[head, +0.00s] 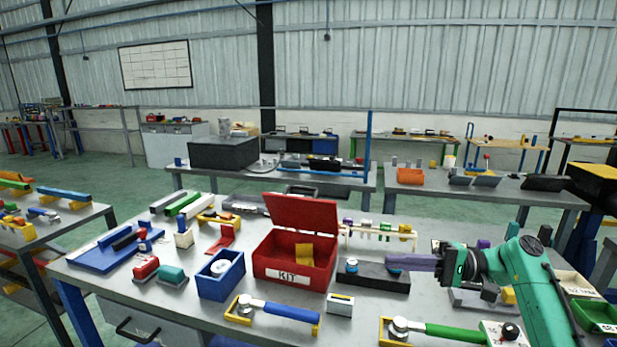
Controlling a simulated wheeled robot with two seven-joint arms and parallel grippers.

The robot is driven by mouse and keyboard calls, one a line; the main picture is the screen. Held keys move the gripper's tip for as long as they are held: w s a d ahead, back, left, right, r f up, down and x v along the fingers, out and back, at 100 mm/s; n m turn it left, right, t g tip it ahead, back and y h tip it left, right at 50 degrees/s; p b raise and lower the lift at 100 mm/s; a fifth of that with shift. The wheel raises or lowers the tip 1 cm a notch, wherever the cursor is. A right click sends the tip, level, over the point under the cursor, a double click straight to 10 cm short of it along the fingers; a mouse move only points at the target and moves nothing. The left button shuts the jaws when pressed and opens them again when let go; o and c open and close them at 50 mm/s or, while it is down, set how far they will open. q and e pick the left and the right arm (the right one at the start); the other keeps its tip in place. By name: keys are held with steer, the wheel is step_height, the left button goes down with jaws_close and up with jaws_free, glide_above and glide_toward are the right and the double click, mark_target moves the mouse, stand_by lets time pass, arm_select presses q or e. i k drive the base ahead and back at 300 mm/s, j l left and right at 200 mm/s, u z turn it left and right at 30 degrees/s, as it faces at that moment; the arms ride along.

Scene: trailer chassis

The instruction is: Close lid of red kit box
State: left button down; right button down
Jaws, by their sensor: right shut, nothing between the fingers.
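The red kit box (285,277) stands on the grey workbench in the middle of the head view, with a white KIT label on its front. Its red lid (302,216) is raised, tilted up at the back of the box. A yellow piece (304,254) shows inside. My right gripper (392,263) comes in from the right on a green arm. Its purple-grey fingers are shut and empty, pointing left, above a black block and to the right of the box, apart from the lid. My left gripper is not in view.
A black block (375,280) with blue-topped knobs lies right of the box. A blue bin (222,283) stands left of it. A rack with coloured pieces (375,232) is behind right. Blue-handled (290,312) and green-handled (450,333) tools lie in front.

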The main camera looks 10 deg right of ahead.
mark_target(314, 214)
steer(key=i, duration=1.35)
